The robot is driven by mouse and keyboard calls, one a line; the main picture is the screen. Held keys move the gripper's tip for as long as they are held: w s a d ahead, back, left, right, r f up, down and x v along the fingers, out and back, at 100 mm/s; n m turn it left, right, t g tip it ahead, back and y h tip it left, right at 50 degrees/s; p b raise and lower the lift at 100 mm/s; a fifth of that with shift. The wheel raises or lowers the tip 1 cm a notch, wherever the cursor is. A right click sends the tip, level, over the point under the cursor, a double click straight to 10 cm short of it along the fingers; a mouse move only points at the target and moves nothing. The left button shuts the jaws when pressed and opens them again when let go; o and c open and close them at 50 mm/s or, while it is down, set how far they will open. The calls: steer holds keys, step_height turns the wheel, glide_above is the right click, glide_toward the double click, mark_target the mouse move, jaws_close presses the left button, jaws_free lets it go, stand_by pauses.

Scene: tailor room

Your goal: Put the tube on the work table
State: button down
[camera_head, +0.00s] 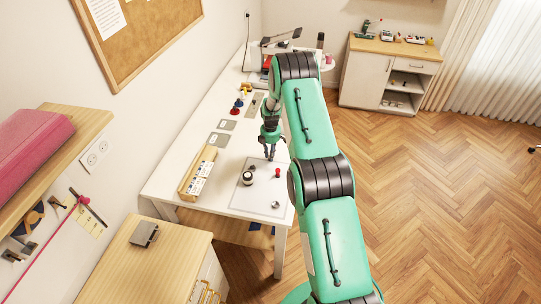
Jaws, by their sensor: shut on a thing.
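My gripper (269,153) points down over the near part of the white work table (178,169), above a pale mat (238,191). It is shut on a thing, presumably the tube. The held thing is too small and dark between the fingers to make out its shape. I cannot tell whether it touches the table. No other tube stands out clearly on the table.
A black-and-white round item (248,178), a small red item (278,172) and a small grey piece (276,205) lie on the mat. A wooden tray (187,185) with cards stands left. A wooden-topped cabinet (150,270) is nearer. Bare mat shows between the items.

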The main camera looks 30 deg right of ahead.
steer(key=shift+f, duration=0.15)
steer(key=c, duration=1.6)
jaws_free()
steer(key=shift+o, duration=0.2)
step_height(320, 180, up, 12)
steer(key=b, duration=0.1)
steer(key=shift+r+b, duration=0.2)
steer(key=shift+b, duration=0.15)
